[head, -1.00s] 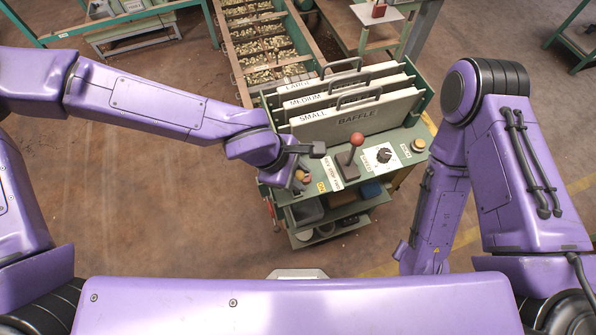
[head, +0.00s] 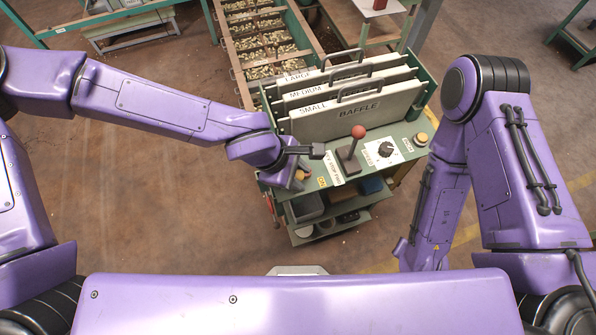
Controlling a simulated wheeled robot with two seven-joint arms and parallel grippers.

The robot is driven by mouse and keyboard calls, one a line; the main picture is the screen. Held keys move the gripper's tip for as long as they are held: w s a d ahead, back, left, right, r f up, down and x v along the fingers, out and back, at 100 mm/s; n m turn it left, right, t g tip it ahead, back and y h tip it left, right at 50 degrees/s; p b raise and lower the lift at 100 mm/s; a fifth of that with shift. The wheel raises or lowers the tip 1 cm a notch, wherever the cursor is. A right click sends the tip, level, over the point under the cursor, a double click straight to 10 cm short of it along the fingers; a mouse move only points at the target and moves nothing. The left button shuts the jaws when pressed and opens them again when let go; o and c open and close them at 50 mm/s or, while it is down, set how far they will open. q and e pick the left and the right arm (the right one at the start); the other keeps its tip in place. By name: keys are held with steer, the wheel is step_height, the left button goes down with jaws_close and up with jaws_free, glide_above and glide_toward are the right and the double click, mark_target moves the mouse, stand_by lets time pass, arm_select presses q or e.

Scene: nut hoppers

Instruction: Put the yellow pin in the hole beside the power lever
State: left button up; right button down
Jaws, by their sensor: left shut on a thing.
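My left gripper (head: 298,174) is over the near left corner of the green bench top (head: 328,197), left of the power lever. It is shut; a small yellowish bit at its fingers looks like the yellow pin (head: 300,175), mostly hidden. The power lever (head: 351,152) has a red ball knob and a dark base and stands upright. I cannot make out the hole; the gripper and wrist cover part of that area. My right arm hangs down at the right, and its gripper is out of view.
Behind the lever stand upright baffle plates (head: 350,115) with handles, marked small, medium and large. A white dial panel (head: 387,151) and a yellow button (head: 421,139) are to its right. Shelves with bins (head: 307,206) are below. A long hopper (head: 262,45) runs behind.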

arm_select(q)
steer(key=shift+f, duration=0.4)
steer(key=o, duration=1.1)
steer(key=shift+o, duration=0.2)
steer(key=p+v, duration=0.1)
steer(key=v, duration=0.9)
steer(key=shift+r, duration=0.3)
steer(key=shift+a, duration=0.1)
